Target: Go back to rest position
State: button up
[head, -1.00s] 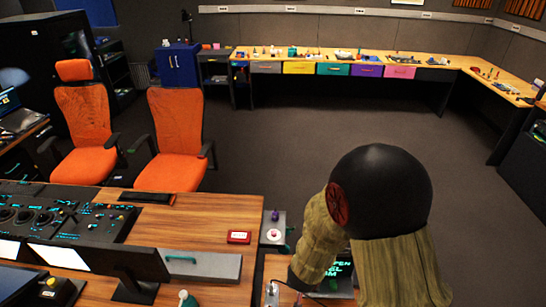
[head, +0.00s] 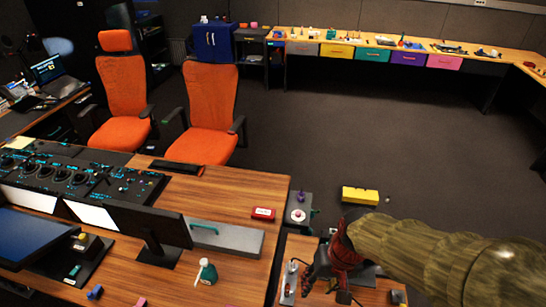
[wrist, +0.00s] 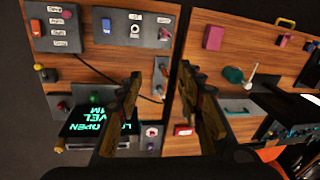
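My gripper (head: 335,275) hangs over the small wooden panel (head: 316,247) at the bottom centre of the head view, with my arm reaching in from the right. In the wrist view my gripper (wrist: 160,80) shows two fingers spread well apart with nothing between them. Below the fingers are the wooden panel (wrist: 100,60), a screen with green letters (wrist: 98,122) and a grey switch plate with a round knob (wrist: 135,30). The gripper looks apart from these parts. No trackball can be made out for sure.
A wooden desk (head: 240,185) with monitors and a console is at the left. Two orange chairs (head: 209,100) stand behind it. A yellow box (head: 360,195) is just beyond the panel. The floor (head: 350,120) toward the back workbench (head: 440,48) is clear.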

jog(key=s+d+r+t+h+b, duration=0.1)
jog(key=d+r+t+b, duration=0.1)
jog(key=r, duration=0.3)
jog(key=s+d+r+t+h+b, duration=0.1)
jog(key=s+d+r+t+b, duration=0.1)
jog(key=d+r, duration=0.3)
jog(key=shift+s+d+r+t+b, duration=0.3)
jog(key=shift+r+t+b, duration=0.15)
jog(key=shift+b, duration=0.45)
